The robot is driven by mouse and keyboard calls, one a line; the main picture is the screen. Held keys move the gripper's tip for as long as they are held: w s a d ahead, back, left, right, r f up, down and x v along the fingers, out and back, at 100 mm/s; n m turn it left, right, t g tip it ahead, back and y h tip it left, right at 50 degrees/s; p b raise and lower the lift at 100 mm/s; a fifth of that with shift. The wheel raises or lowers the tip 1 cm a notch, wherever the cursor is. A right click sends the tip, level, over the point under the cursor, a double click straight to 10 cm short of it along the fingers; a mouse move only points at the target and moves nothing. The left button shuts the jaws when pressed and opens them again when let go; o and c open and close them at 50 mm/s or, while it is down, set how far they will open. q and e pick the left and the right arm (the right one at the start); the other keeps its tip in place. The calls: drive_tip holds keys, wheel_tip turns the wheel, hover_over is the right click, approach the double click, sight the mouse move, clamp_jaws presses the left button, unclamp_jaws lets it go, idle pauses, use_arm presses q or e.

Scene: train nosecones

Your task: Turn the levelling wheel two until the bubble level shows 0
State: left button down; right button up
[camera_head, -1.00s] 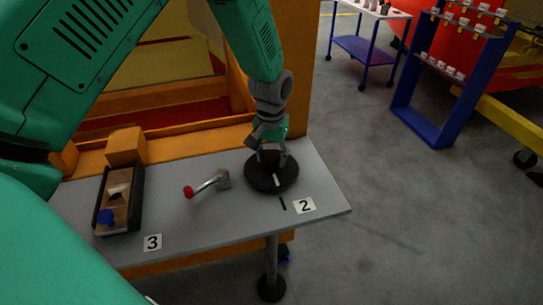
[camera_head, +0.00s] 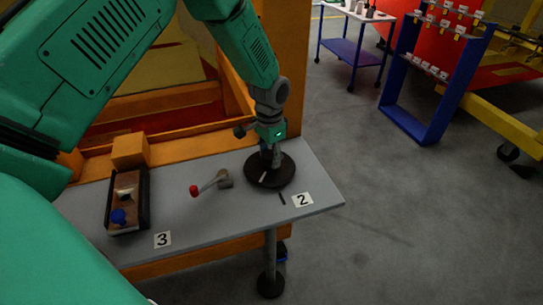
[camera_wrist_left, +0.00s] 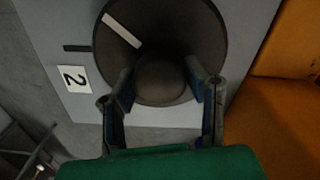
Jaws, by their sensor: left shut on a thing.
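Wheel two is a black round handwheel (camera_head: 286,174) on the grey table beside the "2" label (camera_head: 302,200). It also shows in the left wrist view (camera_wrist_left: 207,30). A white stripe on its disc (camera_wrist_left: 122,30) sits out of line with the dark mark on the table (camera_head: 282,199). My left gripper (camera_head: 270,158) points down over the wheel. In the left wrist view its two fingers (camera_wrist_left: 163,88) are shut on either side of the wheel's round central hub. I cannot make out a bubble level or its reading. My right gripper is not in view.
A red-knobbed crank (camera_head: 209,184) stands left of the wheel. A dark tray with a blue knob (camera_head: 146,205) is further left, by label 3 (camera_head: 163,240). An orange frame (camera_head: 287,75) rises behind the table. The floor to the right is open before a blue rack (camera_head: 395,108).

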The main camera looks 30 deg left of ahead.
sight(270, 154)
use_arm(q)
drive_tip(key=shift+m, duration=0.9)
drive_tip(key=c, duration=0.9)
unclamp_jaws()
drive_tip(key=shift+a, duration=0.1)
drive_tip(key=shift+r, duration=0.15)
wheel_tip(270, 154, up, 12)
drive_tip(key=shift+f, duration=0.2)
drive_tip(key=shift+w, duration=0.1)
